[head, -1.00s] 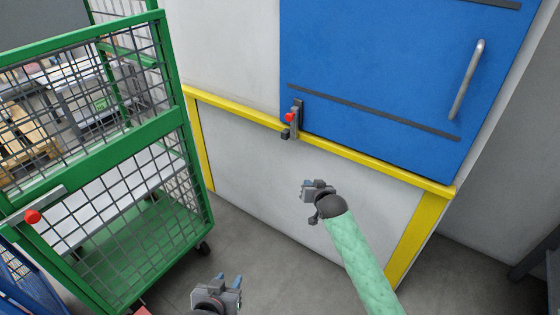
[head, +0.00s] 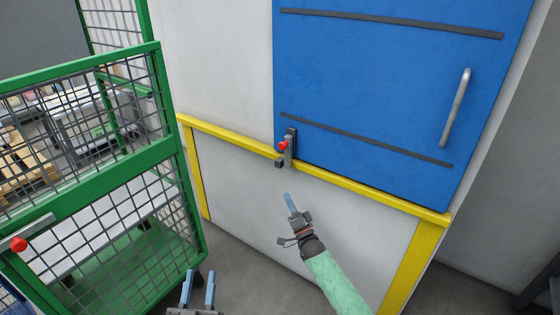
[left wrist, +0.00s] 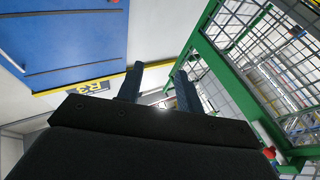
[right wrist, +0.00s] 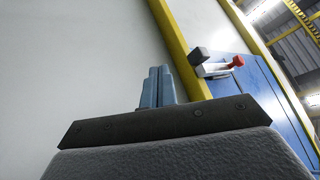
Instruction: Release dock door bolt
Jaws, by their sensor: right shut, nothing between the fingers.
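The dock door (head: 390,85) is a blue panel with a grey handle (head: 455,108), set in a white wall above a yellow rail. The bolt (head: 288,150), grey with a red knob (head: 283,145), sits at the door's lower left corner. It also shows in the right wrist view (right wrist: 216,69). My right gripper (head: 288,197) is shut and empty, below the bolt and apart from it, its fingers pointing up. Its fingers also show in the right wrist view (right wrist: 158,85). My left gripper (head: 200,278) is open and empty, low in the head view, between the green cage and the wall.
A green mesh cage trolley (head: 110,180) stands on the left, with a red-knobbed grey bar (head: 20,243) at its front. The yellow rail (head: 350,182) runs under the door. Grey floor shows at the lower right.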

